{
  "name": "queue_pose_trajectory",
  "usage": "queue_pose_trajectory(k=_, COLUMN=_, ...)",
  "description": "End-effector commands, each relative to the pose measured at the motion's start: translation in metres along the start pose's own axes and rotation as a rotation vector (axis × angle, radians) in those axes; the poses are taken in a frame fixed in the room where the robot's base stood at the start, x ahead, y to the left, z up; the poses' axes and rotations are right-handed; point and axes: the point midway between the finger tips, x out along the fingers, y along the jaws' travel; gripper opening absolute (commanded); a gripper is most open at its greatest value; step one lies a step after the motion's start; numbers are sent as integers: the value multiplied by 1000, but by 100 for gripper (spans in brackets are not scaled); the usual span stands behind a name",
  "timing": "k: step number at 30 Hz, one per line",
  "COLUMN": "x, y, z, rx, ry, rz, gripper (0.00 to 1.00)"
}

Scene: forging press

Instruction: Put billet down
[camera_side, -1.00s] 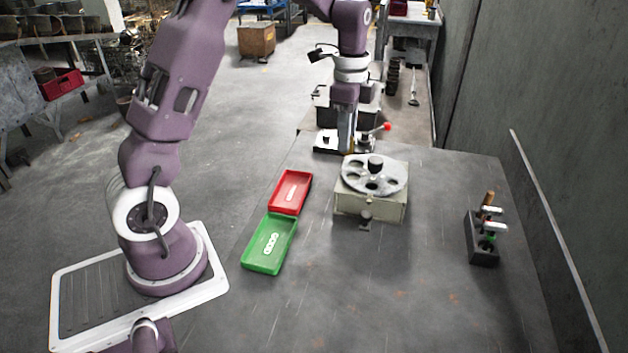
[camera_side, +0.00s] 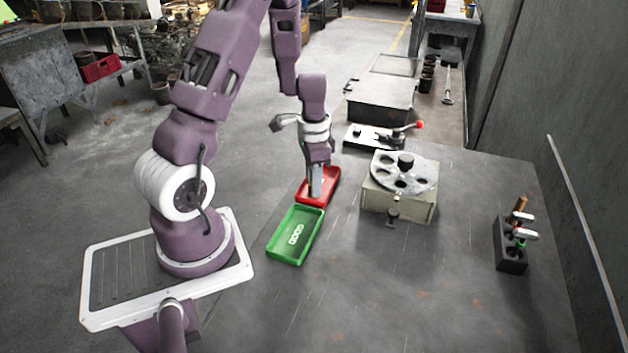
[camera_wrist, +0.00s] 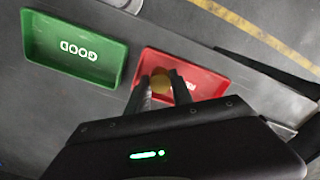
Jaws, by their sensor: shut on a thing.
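My gripper (camera_side: 316,192) is above the red tray (camera_side: 331,183), pointing down. In the wrist view my gripper (camera_wrist: 163,88) is shut on a round brass-coloured billet (camera_wrist: 161,82), held between the fingertips. The billet appears over the red tray (camera_wrist: 208,78), and I cannot tell whether it touches the tray floor. In the side view the fingers hide the billet. The green tray (camera_side: 295,236), marked GOOD, lies directly in front of the red one. It also shows in the wrist view (camera_wrist: 75,48), and its floor looks empty.
A fixture with a round holed plate (camera_side: 403,172) stands right of the trays. A clamp with a red-knobbed lever (camera_side: 400,134) is behind it. A black tool rack (camera_side: 510,246) stands at the right. The front middle of the table is clear.

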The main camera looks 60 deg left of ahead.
Motion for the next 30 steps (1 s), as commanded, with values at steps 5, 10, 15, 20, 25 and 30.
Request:
queue_pose_trajectory(k=5, x=0, y=0, z=0, rx=1, ry=1, rz=-1, gripper=0)
queue_pose_trajectory(k=10, x=2, y=0, z=-1, rx=2, ry=1, rz=-1, gripper=36)
queue_pose_trajectory(k=15, x=2, y=0, z=-1, rx=2, ry=1, rz=-1, gripper=36)
queue_pose_trajectory(k=20, x=-4, y=0, z=-1, rx=3, ry=3, rz=-2, gripper=36)
queue_pose_trajectory(k=25, x=-44, y=-1, z=-3, rx=7, ry=8, rz=-7, gripper=36)
queue_pose_trajectory(k=30, x=-89, y=-1, z=-2, rx=5, ry=7, rz=-5, gripper=36)
